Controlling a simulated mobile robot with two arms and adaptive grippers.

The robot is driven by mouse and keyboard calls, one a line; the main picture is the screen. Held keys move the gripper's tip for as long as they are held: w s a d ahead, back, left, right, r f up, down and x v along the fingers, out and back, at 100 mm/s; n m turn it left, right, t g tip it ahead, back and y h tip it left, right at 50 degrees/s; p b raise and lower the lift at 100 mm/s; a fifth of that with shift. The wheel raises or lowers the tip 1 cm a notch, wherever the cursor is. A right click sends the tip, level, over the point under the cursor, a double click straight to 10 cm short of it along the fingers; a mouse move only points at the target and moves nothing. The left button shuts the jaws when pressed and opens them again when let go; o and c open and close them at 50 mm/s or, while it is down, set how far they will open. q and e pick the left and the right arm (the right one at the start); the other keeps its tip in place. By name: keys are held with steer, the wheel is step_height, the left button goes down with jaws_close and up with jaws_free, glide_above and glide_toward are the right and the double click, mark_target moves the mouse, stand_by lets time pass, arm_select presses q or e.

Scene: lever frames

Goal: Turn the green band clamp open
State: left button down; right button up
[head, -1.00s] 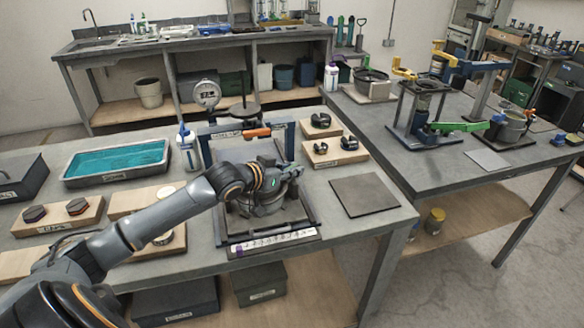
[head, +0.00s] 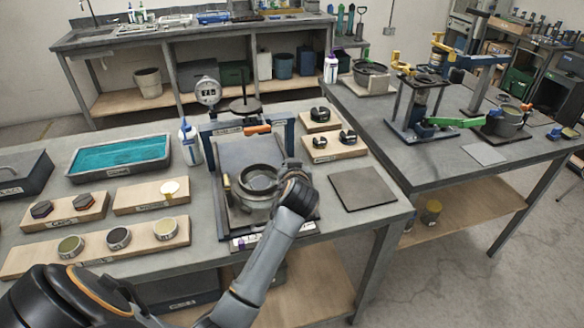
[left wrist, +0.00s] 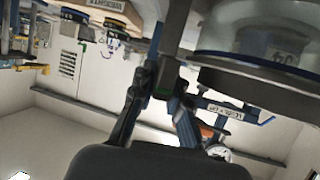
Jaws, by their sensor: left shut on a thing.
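A fixture on the near bench carries a round metal ring (head: 258,182) on a dark plate. My left gripper (head: 292,172) is at the right side of this ring, with its arm coming up from below. The wrist hides most of the clamp in the head view. My right gripper is not in view.
A blue frame with an orange handle (head: 257,129) stands behind the ring. A glue bottle (head: 190,142) and a teal tray (head: 118,158) are to the left. A bare dark plate (head: 362,190) lies to the right. A green lever (head: 458,122) is on the right table.

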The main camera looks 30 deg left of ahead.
arm_select(q)
steer(key=shift+n+g+y+b, duration=1)
steer(key=shift+n+g+y, duration=0.1)
steer(key=shift+n, duration=0.2)
steer(key=c, duration=1.3)
jaws_free()
